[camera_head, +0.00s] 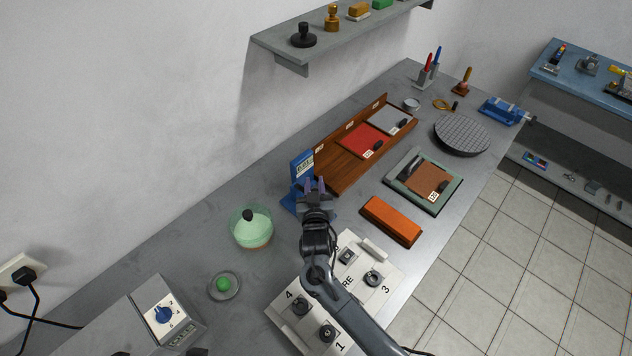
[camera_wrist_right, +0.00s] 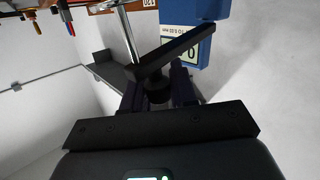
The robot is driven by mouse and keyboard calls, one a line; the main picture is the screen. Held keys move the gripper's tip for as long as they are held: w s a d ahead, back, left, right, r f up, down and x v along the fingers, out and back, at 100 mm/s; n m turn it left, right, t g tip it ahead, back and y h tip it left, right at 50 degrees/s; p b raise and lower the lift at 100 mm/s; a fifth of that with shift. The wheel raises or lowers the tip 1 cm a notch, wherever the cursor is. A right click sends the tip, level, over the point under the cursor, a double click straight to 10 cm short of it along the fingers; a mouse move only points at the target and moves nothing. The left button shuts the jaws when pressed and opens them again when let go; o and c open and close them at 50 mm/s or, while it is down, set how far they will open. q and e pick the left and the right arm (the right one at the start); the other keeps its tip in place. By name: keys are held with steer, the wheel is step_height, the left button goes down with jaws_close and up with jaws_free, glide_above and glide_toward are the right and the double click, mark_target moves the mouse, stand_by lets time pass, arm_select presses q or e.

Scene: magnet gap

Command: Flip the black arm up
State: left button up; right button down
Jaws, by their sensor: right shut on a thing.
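A blue device (camera_head: 301,166) with a pale label stands on the bench near the wall. My right gripper (camera_head: 314,187) is at its front and hides much of its lower part. In the right wrist view, the black arm (camera_wrist_right: 178,52) slants across the front of a bright metal post (camera_wrist_right: 128,38) and the blue body (camera_wrist_right: 190,12), which has a display (camera_wrist_right: 181,50). The right gripper (camera_wrist_right: 158,86) is shut on the black arm near its lower end, where a dark round part sits between the fingers. My left gripper is not in view.
A white numbered panel (camera_head: 348,250) lies under my right forearm. A green-filled glass bowl (camera_head: 251,230) stands left of the gripper. A wooden rack (camera_head: 345,176), an orange block (camera_head: 391,221) and a framed board (camera_head: 408,166) lie to the right.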

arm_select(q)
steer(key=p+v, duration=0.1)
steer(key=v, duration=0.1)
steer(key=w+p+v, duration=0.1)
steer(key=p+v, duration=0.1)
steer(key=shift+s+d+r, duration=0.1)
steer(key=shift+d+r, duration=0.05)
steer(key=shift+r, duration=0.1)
arm_select(e)
steer(key=shift+w+a+r+n+g+h, duration=0.15)
steer(key=shift+w+a+r+n+g, duration=0.2)
steer(key=shift+r+g, duration=0.15)
steer(key=shift+w+a+r+n+g+h, duration=0.15)
steer(key=shift+w+a+r+n+g, duration=0.15)
steer(key=shift+r+n+g, duration=0.15)
steer(key=shift+w+a+r, duration=0.15)
steer(key=shift+a+r, duration=0.05)
steer(key=shift+f, duration=0.15)
